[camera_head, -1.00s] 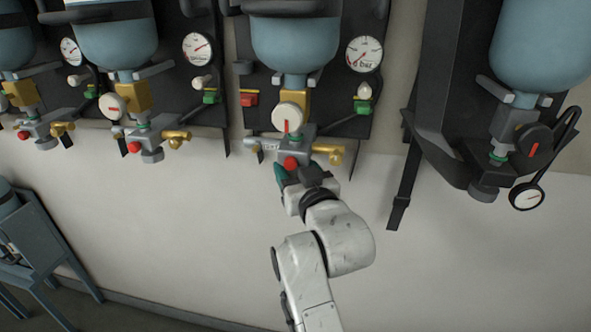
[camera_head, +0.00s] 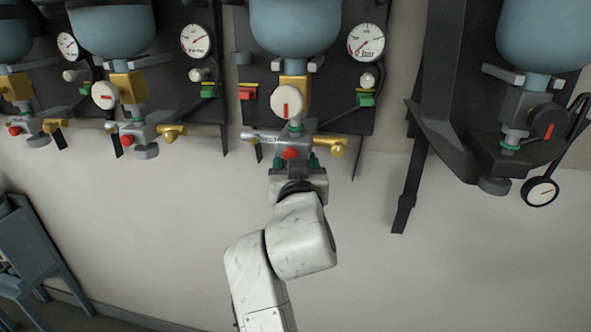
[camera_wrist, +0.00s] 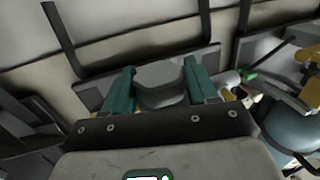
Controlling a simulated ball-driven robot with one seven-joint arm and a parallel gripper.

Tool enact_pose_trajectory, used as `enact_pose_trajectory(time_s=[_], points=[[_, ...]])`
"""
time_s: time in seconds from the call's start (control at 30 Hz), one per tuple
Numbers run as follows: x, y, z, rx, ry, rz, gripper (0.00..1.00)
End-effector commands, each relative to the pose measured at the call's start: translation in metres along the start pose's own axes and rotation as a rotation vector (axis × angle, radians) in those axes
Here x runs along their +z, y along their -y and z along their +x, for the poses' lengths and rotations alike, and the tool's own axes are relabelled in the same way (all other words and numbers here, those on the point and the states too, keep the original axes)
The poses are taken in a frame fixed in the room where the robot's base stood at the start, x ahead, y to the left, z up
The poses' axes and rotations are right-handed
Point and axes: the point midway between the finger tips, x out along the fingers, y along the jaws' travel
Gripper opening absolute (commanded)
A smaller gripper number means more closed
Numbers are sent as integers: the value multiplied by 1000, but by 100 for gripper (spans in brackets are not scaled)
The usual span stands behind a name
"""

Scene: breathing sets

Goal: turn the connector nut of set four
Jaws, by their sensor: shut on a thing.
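The grey connector nut (camera_wrist: 160,88) shows in the wrist view between two green fingers. My gripper (camera_wrist: 161,80) is shut on it, one finger against each side. In the head view my gripper (camera_head: 298,164) is directly under the valve block of the middle set, and the nut there is hidden behind it. That set has a blue cylinder (camera_head: 296,25), a white dial with a red mark (camera_head: 286,102), a red knob (camera_head: 291,154) and a brass outlet (camera_head: 331,147). I cannot read a set number.
Similar sets hang to the left, with a brass outlet (camera_head: 172,132) on the near one. At the right is a set with a black strap (camera_head: 409,185) and a hanging gauge (camera_head: 540,192). A blue-grey stand (camera_head: 38,250) is at lower left. The wall below is clear.

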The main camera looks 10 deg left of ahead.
Motion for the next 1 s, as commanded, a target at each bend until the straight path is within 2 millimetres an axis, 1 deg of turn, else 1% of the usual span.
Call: enact_pose_trajectory(time_s=[0.17, 0.2, 0.3, 0.4, 0.63, 0.73, 0.87, 1.0], points=[[0, 0, 0, 0, 1, 1, 28], [0, 0, 0, 0, 2, 1, 62], [0, 0, 0, 0, 1, 1, 71], [0, 0, 0, -1, 1, 1, 79], [0, 0, -1, -1, 1, 1, 79], [0, 0, -6, -1, 0, 1, 79], [1, 0, -22, -1, 0, 1, 79], [2, 1, -48, -3, -1, 0, 79]])
